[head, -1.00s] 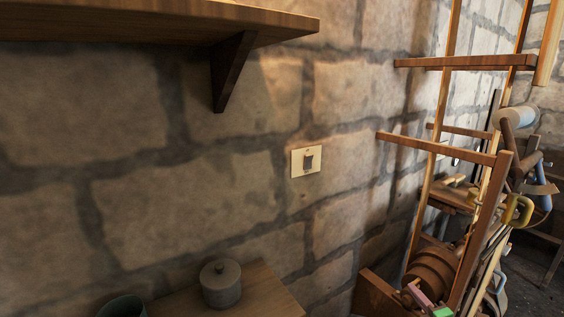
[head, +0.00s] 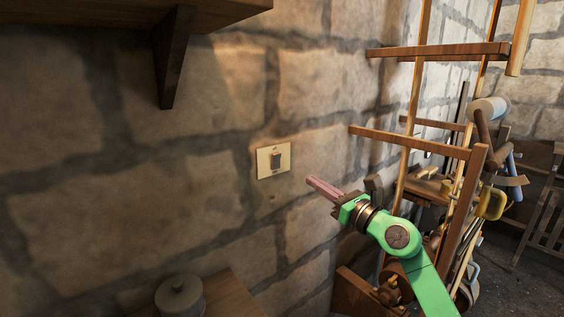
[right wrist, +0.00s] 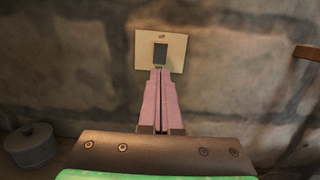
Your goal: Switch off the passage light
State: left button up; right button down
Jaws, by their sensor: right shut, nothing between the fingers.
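The light switch is a cream plate with a dark rocker (head: 276,160) on the stone wall in the head view. In the right wrist view the switch plate (right wrist: 176,50) is straight ahead, with small lettering above the rocker that seems to read "off". My right gripper (head: 310,181) has pink fingers and a green wrist. It is to the right of the switch and a little lower in the head view, apart from it. In the right wrist view its closed fingertips (right wrist: 160,71) overlap the plate's lower part, just below the rocker. Its fingers are empty. My left gripper is not in view.
A wooden shelf with a bracket (head: 174,58) is on the wall at upper left. A grey lidded pot (head: 179,299) stands on a wooden surface (head: 232,297) below. A wooden rack (head: 412,142) with tools stands to the right of my arm.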

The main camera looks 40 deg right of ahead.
aim_at(277, 158)
jog(key=w+p, duration=0.1)
jog(key=w, duration=0.3)
jog(key=w+r+p, duration=0.1)
jog(key=w, duration=0.3)
jog(key=w+r+p, duration=0.1)
jog(key=w+p, duration=0.1)
jog(key=w, duration=0.2)
jog(key=shift+d, duration=0.2)
jog(key=shift+w+f, duration=0.15)
jog(key=shift+w, duration=0.3)
